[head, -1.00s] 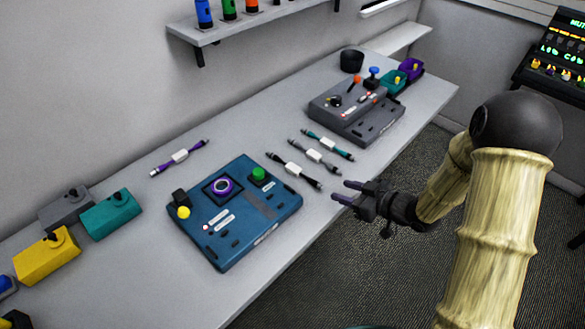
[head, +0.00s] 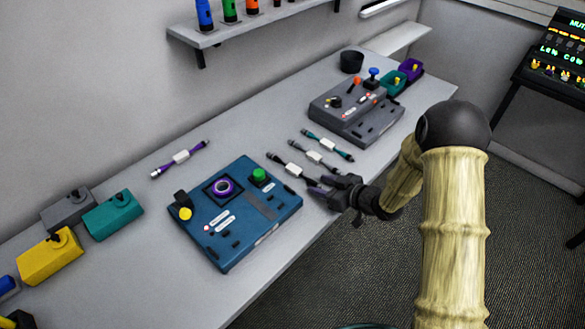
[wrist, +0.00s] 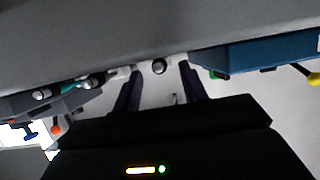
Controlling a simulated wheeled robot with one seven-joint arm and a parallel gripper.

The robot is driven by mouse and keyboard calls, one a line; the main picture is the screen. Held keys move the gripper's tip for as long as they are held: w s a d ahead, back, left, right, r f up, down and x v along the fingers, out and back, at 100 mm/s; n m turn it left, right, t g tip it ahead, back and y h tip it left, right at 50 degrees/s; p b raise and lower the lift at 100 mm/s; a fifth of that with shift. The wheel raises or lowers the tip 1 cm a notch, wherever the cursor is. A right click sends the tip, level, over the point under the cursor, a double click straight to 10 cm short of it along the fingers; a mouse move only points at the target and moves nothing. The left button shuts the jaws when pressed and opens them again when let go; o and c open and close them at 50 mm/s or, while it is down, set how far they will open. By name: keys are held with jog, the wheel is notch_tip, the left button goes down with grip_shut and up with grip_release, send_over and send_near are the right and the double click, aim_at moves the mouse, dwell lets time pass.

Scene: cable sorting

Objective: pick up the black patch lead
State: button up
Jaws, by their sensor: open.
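The black patch lead (head: 290,168) lies on the bench between the blue box and the grey lead, a white label at its middle. My gripper (head: 318,186) is open at the lead's near end, which it partly hides in the head view. In the wrist view my gripper (wrist: 160,74) has its two dark fingers apart.
A grey lead (head: 316,156) and a teal lead (head: 330,145) lie close beyond the black one. The blue control box (head: 235,240) stands to the left, a grey console (head: 360,130) behind. A purple lead (head: 181,157) lies further left.

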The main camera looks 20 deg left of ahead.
jog(key=shift+w+a+f, duration=0.2)
jog(key=shift+a, duration=0.4)
jog(key=shift+c, duration=0.2)
grip_shut()
